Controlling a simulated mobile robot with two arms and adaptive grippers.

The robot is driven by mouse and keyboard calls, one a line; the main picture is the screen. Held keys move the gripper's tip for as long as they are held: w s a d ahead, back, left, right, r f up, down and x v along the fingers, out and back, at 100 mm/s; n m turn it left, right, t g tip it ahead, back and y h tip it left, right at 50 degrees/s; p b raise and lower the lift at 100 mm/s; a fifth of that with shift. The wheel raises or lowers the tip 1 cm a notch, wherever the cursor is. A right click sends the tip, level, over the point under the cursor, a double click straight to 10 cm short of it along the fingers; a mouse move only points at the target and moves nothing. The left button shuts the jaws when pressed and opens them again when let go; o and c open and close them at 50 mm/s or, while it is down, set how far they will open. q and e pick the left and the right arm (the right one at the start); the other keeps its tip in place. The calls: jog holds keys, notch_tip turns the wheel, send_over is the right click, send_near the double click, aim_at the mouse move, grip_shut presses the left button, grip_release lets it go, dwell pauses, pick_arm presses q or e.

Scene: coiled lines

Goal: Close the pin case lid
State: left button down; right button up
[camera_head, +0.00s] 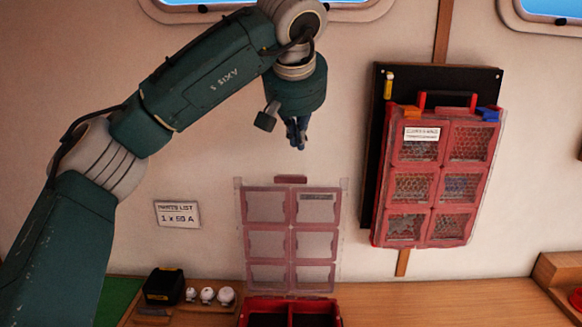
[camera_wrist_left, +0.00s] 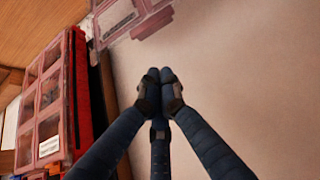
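The pin case's clear lid (camera_head: 291,237), with red-framed panes and a small red tab at its top, stands upright and open. The red case body (camera_head: 318,312), with compartments, sits below it on the bench, cut off by the bottom of the head view. My left gripper (camera_head: 297,143) hangs above the lid's top edge, apart from it. In the left wrist view my left gripper (camera_wrist_left: 160,77) has its fingertips together with nothing between them. Part of the lid (camera_wrist_left: 118,20) shows beyond them at the top. My right gripper is not in view.
A second, shut red case (camera_head: 436,178) is mounted on a black board (camera_head: 376,130) on the right wall. A black box (camera_head: 164,286) and several small white round items (camera_head: 208,295) stand left of the pin case. The bench (camera_head: 430,303) to the right is clear.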

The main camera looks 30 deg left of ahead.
pick_arm(q)
jog(key=shift+s+a+r, duration=0.25)
jog(key=shift+a+r, duration=0.15)
jog(key=shift+a, duration=0.3)
jog(key=shift+w+a+f+y, duration=0.1)
jog(key=shift+a+y, duration=0.05)
jog(key=shift+y, duration=0.15)
jog(key=p+x, duration=0.3)
jog(key=x, duration=0.7)
jog(key=s+d, duration=0.1)
jog(key=s, duration=0.1)
jog(key=s+d+p, duration=0.1)
jog(key=shift+s+d, duration=0.1)
jog(key=shift+s, duration=0.3)
jog(key=shift+d, duration=0.1)
